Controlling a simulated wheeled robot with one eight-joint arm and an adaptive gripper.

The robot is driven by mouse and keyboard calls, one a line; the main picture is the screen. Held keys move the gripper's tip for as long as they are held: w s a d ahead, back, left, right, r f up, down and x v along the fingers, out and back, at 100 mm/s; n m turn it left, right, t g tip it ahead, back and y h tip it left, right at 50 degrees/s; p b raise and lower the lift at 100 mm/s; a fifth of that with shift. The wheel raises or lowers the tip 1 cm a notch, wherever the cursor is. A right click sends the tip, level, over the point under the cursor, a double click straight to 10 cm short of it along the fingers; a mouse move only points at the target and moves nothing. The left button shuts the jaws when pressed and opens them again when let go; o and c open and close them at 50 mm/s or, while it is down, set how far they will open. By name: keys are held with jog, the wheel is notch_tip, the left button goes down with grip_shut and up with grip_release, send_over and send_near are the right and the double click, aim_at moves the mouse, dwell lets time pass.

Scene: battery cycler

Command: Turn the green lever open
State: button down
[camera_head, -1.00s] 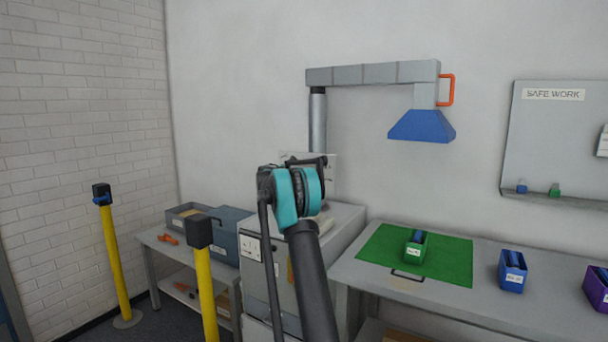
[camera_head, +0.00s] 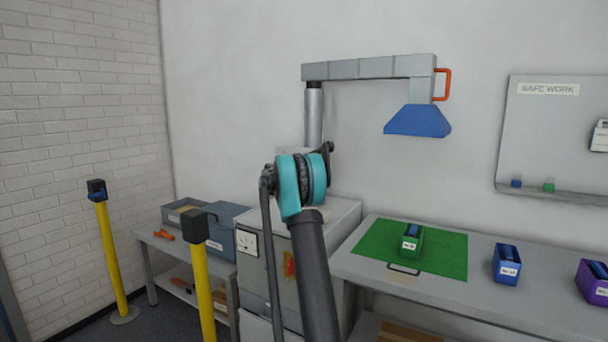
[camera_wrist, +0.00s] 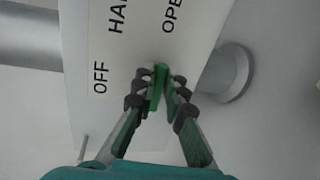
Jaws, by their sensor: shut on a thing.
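The green lever (camera_wrist: 157,88) shows in the wrist view between my fingertips. It is small and stands in front of a white sign plate (camera_wrist: 110,55) with the words OFF, HA... and OPE..., the last two cut off by the frame edge. My gripper (camera_wrist: 156,83) is shut on the lever, one dark-padded finger on each side. In the head view my teal wrist and dark arm stand before the grey cabinet, and the lever and fingers are hidden behind them.
The grey cabinet (camera_head: 345,218) stands by the wall. To its right is a bench with a green mat (camera_head: 450,250) and small bins. A blue hood (camera_head: 418,121) hangs above. Yellow posts (camera_head: 110,250) stand at left. A round grey pipe end (camera_wrist: 236,72) is beside the sign plate.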

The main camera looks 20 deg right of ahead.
jog(key=shift+s+f+m, duration=0.1)
jog(key=shift+f+m, duration=0.1)
jog(key=shift+m, duration=0.1)
dwell(0.4)
jog(key=c, duration=1.6)
grip_release()
jog(key=v, duration=1.2)
jog(key=shift+r, duration=0.1)
jog(key=shift+s, duration=0.1)
jog(key=s+a+f+m+g+y, duration=0.1)
jog(key=s+a+f+y, duration=0.3)
jog(key=s, duration=1.4)
jog(key=s+a+f+m+g+y, duration=0.2)
jog(key=s+a+f+m+y, duration=0.2)
jog(key=s+a+f, duration=0.6)
jog(key=s+a+f+m+g+y, duration=0.2)
jog(key=s+a+f+y, duration=0.2)
jog(key=s+f, duration=1.3)
jog(key=shift+s+a+f+y, duration=0.1)
jog(key=shift+s+a, duration=0.4)
jog(key=shift+s, duration=1.1)
jog(key=shift+s+a+f+y, duration=0.1)
jog(key=shift+s+a, duration=0.4)
jog(key=shift+s, duration=1.1)
jog(key=shift+s+a+f+y, duration=0.1)
jog(key=shift+s+a, duration=0.4)
jog(key=shift+s, duration=1.1)
